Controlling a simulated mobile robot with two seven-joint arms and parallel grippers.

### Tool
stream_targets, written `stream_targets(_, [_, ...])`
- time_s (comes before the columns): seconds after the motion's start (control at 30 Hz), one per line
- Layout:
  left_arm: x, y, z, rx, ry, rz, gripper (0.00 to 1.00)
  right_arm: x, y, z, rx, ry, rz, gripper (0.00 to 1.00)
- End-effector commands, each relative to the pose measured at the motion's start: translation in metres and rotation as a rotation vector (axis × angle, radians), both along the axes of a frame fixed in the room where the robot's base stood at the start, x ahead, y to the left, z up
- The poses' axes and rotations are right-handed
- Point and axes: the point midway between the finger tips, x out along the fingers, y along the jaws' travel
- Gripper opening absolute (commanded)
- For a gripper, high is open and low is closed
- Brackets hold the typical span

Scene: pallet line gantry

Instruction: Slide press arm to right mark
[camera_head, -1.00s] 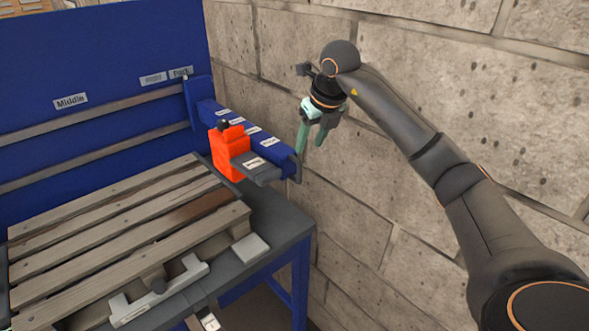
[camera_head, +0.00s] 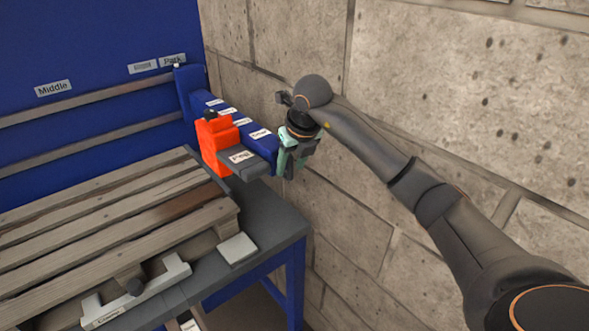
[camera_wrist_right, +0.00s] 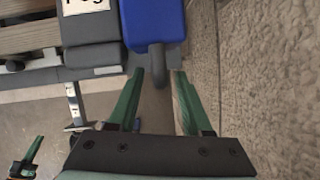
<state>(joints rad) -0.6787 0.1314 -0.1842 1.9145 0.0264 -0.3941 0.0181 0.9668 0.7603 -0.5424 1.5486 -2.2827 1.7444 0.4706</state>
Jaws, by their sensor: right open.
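The blue press arm (camera_head: 233,125) reaches out from the rail on the blue back panel, at the panel's right end near the "Park" label (camera_head: 172,60). A blurred label, seemingly "Right" (camera_head: 143,67), is just left of it, and the "Middle" label (camera_head: 53,88) farther left. An orange block (camera_head: 213,146) sits on the arm's left side. My right gripper (camera_head: 288,163) is at the arm's outer end. In the right wrist view the open fingers (camera_wrist_right: 157,92) point at a grey handle (camera_wrist_right: 157,76) on the blue end, its tip between the fingertips.
A wooden pallet (camera_head: 110,225) lies on the grey table (camera_head: 270,222) to the left. A grey bracket (camera_head: 135,293) and a light plate (camera_head: 237,249) are at the front. A stone wall (camera_head: 450,120) stands close on the right.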

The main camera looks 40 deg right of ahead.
Motion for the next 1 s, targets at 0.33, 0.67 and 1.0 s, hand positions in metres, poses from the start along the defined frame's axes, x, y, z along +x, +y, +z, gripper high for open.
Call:
stream_targets(0.33, [-0.0001,-0.0001,-0.0082,-0.001,0.0,0.001,0.0,0.0012,0.0066,-0.0112,0.0,-0.001,-0.001,0.5])
stream_targets(0.67, [-0.0001,0.0,-0.0081,-0.001,0.0,0.001,0.0,0.0011,0.0064,-0.0109,-0.001,0.0,-0.001,0.34])
stream_targets(1.0, [0.0,0.0001,-0.0081,-0.001,0.0,0.001,0.0,0.0012,0.0062,-0.0108,-0.001,0.0,-0.001,0.0])
